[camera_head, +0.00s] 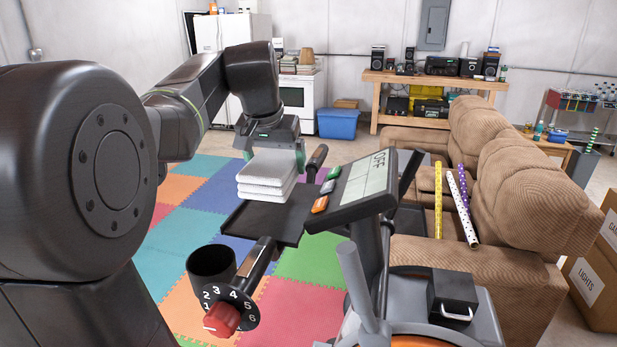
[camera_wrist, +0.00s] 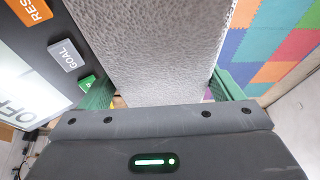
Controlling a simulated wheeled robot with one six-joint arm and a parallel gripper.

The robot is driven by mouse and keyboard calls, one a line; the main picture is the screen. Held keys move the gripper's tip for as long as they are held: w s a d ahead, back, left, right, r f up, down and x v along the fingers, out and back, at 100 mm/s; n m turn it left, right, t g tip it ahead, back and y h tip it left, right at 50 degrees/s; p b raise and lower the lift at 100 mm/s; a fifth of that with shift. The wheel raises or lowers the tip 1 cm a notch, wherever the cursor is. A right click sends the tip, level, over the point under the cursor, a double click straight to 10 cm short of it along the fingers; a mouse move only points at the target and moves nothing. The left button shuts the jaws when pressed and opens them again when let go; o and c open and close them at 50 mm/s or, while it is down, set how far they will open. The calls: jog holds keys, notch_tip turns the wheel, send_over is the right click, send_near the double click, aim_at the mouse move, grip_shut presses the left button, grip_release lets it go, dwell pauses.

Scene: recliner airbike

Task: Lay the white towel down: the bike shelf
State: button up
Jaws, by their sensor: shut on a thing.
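The white towel (camera_head: 267,176) is a folded stack of several layers, directly over the black bike shelf (camera_head: 262,222). My gripper (camera_head: 272,150) is above the towel and shut on it. In the wrist view the towel (camera_wrist: 152,50) fills the middle between the green fingers of my gripper (camera_wrist: 155,100). The bike shelf is a flat dark tray beside the console; its left and front parts are bare. The towel's lower edge is at or just above the shelf; I cannot tell whether it touches.
The bike console (camera_head: 362,184) with coloured buttons stands just right of the towel. A cup holder (camera_head: 212,262) and a red dial (camera_head: 222,318) are in front. A brown recliner (camera_head: 520,180) with wrapping rolls is on the right. Coloured foam mats (camera_head: 300,302) cover the floor.

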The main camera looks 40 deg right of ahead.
jog(key=shift+s+d+f+b, duration=0.15)
jog(key=shift+f+b, duration=0.5)
jog(key=shift+f, duration=0.65)
jog(key=shift+f+b, duration=1.4)
jog(key=shift+f+b, duration=0.35)
jog(key=shift+f, duration=0.25)
jog(key=o, duration=0.9)
jog(key=v, duration=1.4)
jog(key=shift+f, duration=0.15)
